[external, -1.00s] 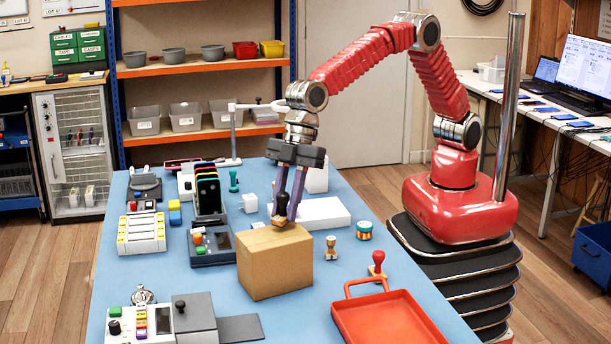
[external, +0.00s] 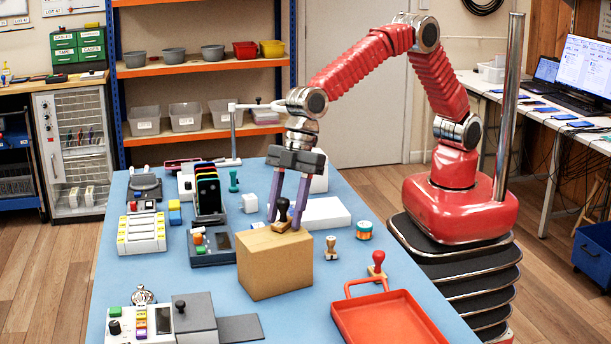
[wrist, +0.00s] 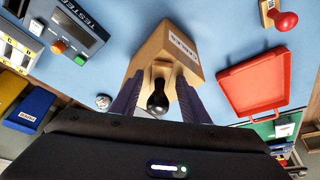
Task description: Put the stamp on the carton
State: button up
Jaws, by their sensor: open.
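The brown carton (external: 272,268) stands on the blue table; its labelled side shows in the wrist view (wrist: 180,45). The stamp (external: 283,211), with a dark rounded handle and a wooden base, stands upright on the carton's top, near the far edge. In the wrist view its black knob (wrist: 158,100) lies between my fingers. My gripper (external: 287,220) is open, with one purple finger on each side of the stamp and visible gaps to the handle. The fingertips are close to the carton's top; I cannot tell if they touch it.
A small wooden stamp (external: 331,248) and a red-handled stamp (external: 377,264) stand right of the carton, with a red tray (external: 388,322) nearer the front. A tester (external: 212,248) is close on the left. A white block (external: 325,213) lies behind.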

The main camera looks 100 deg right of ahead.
jog(key=shift+r, duration=0.1)
jog(key=v, duration=1.2)
dwell(0.5)
jog(key=s+d+r+m+t+h, duration=0.1)
jog(key=s+d+r+m, duration=0.15)
jog(key=s+d, duration=0.55)
jog(key=s+d+r+m, duration=0.2)
jog(key=s+d+r, duration=0.3)
jog(key=d, duration=0.5)
jog(key=s+d+f+m+h, duration=0.1)
jog(key=s+d+f+m, duration=0.1)
jog(key=s+d, duration=0.4)
jog(key=s+d+f+m+t+h, duration=0.1)
jog(key=s+d+f, duration=0.4)
jog(key=s, duration=0.8)
jog(key=shift+s+d+m, duration=0.15)
jog(key=shift+d+m, duration=0.35)
jog(key=shift+m, duration=0.25)
